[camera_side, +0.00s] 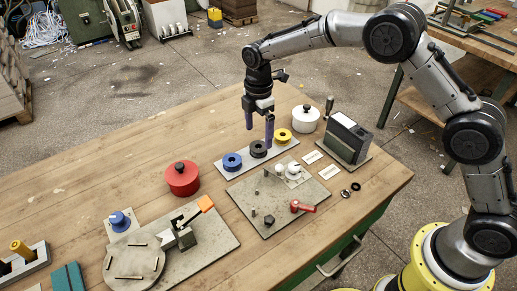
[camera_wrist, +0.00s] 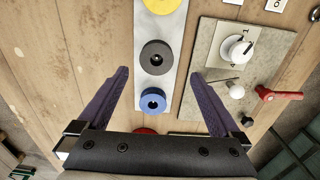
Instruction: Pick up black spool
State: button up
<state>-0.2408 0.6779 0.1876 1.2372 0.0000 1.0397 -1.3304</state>
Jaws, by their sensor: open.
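The black spool (camera_side: 258,148) sits in the middle of a light strip (camera_side: 290,151), between a blue spool (camera_side: 232,161) and a yellow spool (camera_side: 283,136). In the wrist view the black spool (camera_wrist: 156,58) lies between and just beyond the fingertips, with the blue spool (camera_wrist: 153,101) nearer my gripper and the yellow spool (camera_wrist: 162,4) cut off at the top edge. My gripper (camera_side: 259,131) has purple fingers, points down and is open and empty above the strip. In the wrist view my gripper (camera_wrist: 159,72) has its fingers spread on either side of the strip.
A red pot (camera_side: 182,180) stands left of the strip and a white pot (camera_side: 306,119) beyond its right end. A grey plate (camera_side: 262,213) with a red handle (camera_side: 303,207) lies in front. A dark box (camera_side: 348,138) stands at the right. The table's left rear is clear.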

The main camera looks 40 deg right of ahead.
aim_at(259, 148)
jog(key=shift+w+d+f, duration=0.1)
jog(key=shift+w+f, duration=0.05)
jog(key=shift+f, duration=1.35)
jog(key=shift+w+d+f, duration=0.1)
jog(key=shift+w+f, duration=0.05)
jog(key=shift+f, duration=1.3)
jog(key=shift+c, duration=0.3)
jog(key=c, duration=1.3)
jog(key=shift+c, duration=0.2)
jog(key=shift+r, duration=0.15)
